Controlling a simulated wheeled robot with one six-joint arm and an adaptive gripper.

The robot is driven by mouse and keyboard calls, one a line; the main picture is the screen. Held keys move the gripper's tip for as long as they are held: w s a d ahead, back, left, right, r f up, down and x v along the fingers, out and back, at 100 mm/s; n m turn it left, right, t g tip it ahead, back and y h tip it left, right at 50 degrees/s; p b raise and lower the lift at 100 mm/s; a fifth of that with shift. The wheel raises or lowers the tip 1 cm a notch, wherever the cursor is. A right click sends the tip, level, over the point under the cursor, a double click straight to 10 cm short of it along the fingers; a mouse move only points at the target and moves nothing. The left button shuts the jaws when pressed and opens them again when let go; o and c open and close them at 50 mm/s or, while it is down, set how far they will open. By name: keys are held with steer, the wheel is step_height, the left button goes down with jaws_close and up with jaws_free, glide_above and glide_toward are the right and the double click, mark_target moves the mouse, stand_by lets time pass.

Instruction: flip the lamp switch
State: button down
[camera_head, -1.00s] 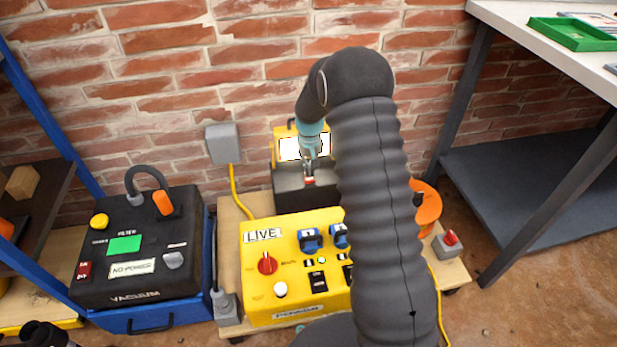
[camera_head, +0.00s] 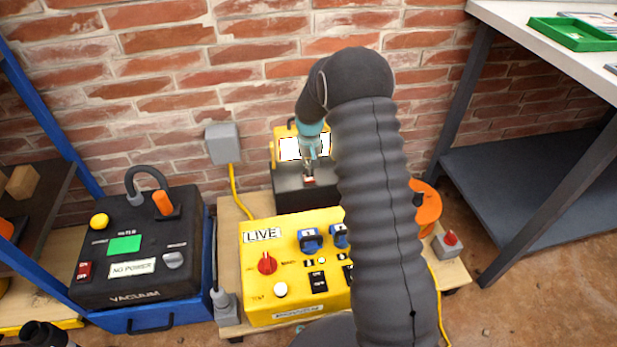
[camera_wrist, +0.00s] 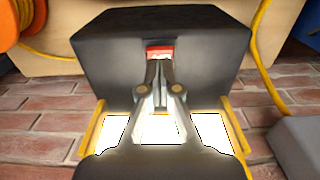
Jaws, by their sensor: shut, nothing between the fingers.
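The lamp has a yellow frame with bright white panels (camera_head: 289,149) and a black box (camera_head: 290,196) in front of them, against the brick wall. The white panels also show in the wrist view (camera_wrist: 210,133), below the black box (camera_wrist: 210,50). The red lamp switch (camera_wrist: 159,51) sits on the black box; its lower part is hidden by my fingertips. My gripper (camera_wrist: 160,66) is shut and empty, with its tips at the switch. I cannot tell whether they touch it. In the head view, my gripper (camera_head: 309,175) points down at the black box.
A yellow control box (camera_head: 262,290) marked LIVE stands in front of the lamp. A black vacuum box (camera_head: 100,285) is at left, and a grey wall box (camera_head: 222,144) with a yellow cable is left of the lamp. An orange reel (camera_head: 430,205) is at right, partly hidden by my arm.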

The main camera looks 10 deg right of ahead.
mark_target(310, 179)
steer(key=shift+f+b, duration=0.7)
steer(key=shift+f, duration=0.55)
stand_by(0.7)
steer(key=shift+r, duration=0.15)
steer(key=shift+r+p, duration=2.05)
steer(key=shift+r, duration=1.35)
steer(key=s+r+t, duration=0.2)
steer(key=s+r, duration=0.7)
steer(key=s, duration=0.3)
steer(key=s+r+t, duration=0.1)
steer(key=s+r, duration=0.8)
steer(key=s, duration=0.4)
steer(key=s+r+t, duration=0.2)
steer(key=s+r, duration=0.7)
steer(key=s, duration=0.4)
steer(key=shift+s+r+t, duration=0.25)
steer(key=shift+t, duration=0.05)
